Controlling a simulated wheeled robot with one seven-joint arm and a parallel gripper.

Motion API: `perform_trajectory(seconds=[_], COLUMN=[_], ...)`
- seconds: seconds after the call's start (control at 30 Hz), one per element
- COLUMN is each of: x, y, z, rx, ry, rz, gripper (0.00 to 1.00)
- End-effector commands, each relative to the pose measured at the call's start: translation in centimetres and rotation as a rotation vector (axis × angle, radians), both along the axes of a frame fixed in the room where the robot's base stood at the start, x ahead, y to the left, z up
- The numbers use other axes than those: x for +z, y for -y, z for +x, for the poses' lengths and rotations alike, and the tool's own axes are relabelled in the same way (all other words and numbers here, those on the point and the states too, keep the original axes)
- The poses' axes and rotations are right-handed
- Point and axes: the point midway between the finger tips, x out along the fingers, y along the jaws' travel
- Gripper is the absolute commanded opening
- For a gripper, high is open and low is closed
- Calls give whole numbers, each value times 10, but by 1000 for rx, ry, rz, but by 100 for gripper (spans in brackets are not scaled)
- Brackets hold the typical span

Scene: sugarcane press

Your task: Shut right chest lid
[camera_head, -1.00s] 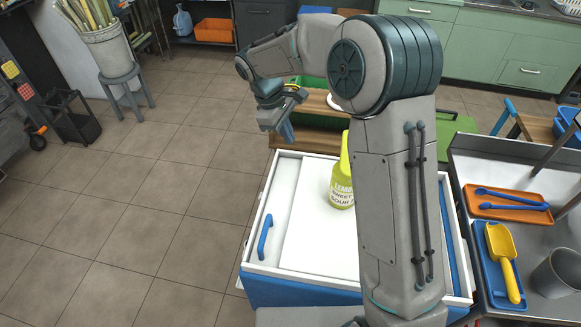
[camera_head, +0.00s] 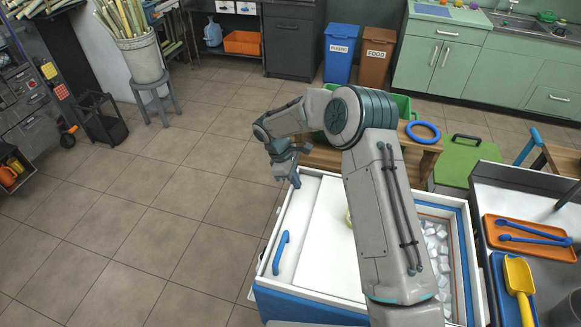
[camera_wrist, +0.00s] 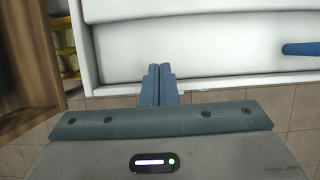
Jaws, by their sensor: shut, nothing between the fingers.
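The ice chest (camera_head: 303,300) has a white top and a blue body. A blue bar handle (camera_head: 280,253) stands on the left part of its top and also shows in the wrist view (camera_wrist: 300,48). A white lid panel (camera_head: 325,235) covers the middle, partly behind my arm. The right part is open, with ice cubes (camera_head: 437,250) showing. My gripper (camera_head: 296,181) is at the chest's far left corner, empty. In the wrist view its blue fingers (camera_wrist: 159,76) are together by the white rim; contact is unclear.
A wooden stand (camera_head: 420,156) with a blue ring (camera_head: 422,132) is behind the chest. A steel counter with an orange tray (camera_head: 520,236) and yellow scoop (camera_head: 518,277) stands at right.

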Motion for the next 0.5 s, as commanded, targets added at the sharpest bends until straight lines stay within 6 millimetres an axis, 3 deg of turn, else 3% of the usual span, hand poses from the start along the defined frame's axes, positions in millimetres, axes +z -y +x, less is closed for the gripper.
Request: perform_trajectory(seconds=[0.1, 0.3, 0.5], x=[-21, -17, -19], y=[10, 38, 47], z=[-3, -7, -10], rx=[-1, -4, -1], ry=[-4, -1, 1], rz=[-1, 1, 1], gripper=[0, 0, 0])
